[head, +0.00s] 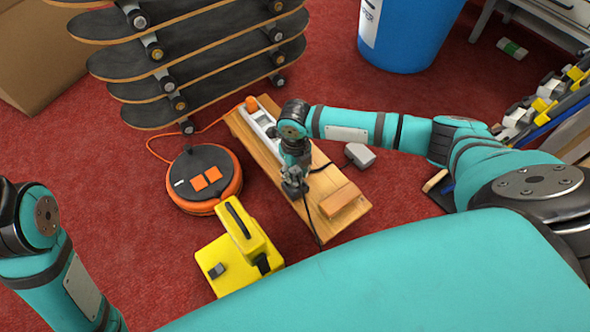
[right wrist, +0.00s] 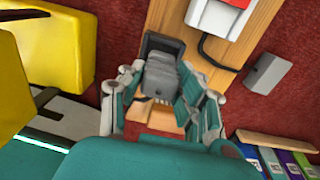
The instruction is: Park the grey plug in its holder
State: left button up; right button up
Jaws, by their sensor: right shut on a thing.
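The grey plug (right wrist: 162,78) shows in the right wrist view between the two fingers of my right gripper (right wrist: 165,100). The gripper is shut on it, above the wooden board (right wrist: 265,22). A dark squarish piece (right wrist: 163,42) lies on the board right behind the plug and looks like the holder. I cannot tell whether the plug touches it or sits in it. In the head view my right gripper (head: 295,188) hangs over the board (head: 268,153) and hides the plug. My left arm shows at the left edge, but its gripper is out of view.
A white power strip (head: 262,122) with an orange plug (head: 251,103) lies on the board, a wooden block (head: 341,201) at its near end. A grey box (head: 360,155) lies to the right. A yellow case (head: 238,250) and orange cable reel (head: 205,180) stand left on red carpet.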

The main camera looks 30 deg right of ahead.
aim_at(295, 177)
jog(key=shift+f, duration=0.35)
dwell(0.5)
jog(key=shift+f, duration=0.45)
dwell(0.9)
jog(key=shift+f, duration=0.3)
jog(key=shift+f, duration=0.15)
dwell(0.9)
jog(key=shift+f, duration=0.45)
dwell(0.7)
jog(key=o, duration=1.2)
jog(key=shift+c, duration=0.2)
jog(key=shift+r, duration=0.1)
notch_tip(295, 177, up, 12)
jog(key=shift+f, duration=0.1)
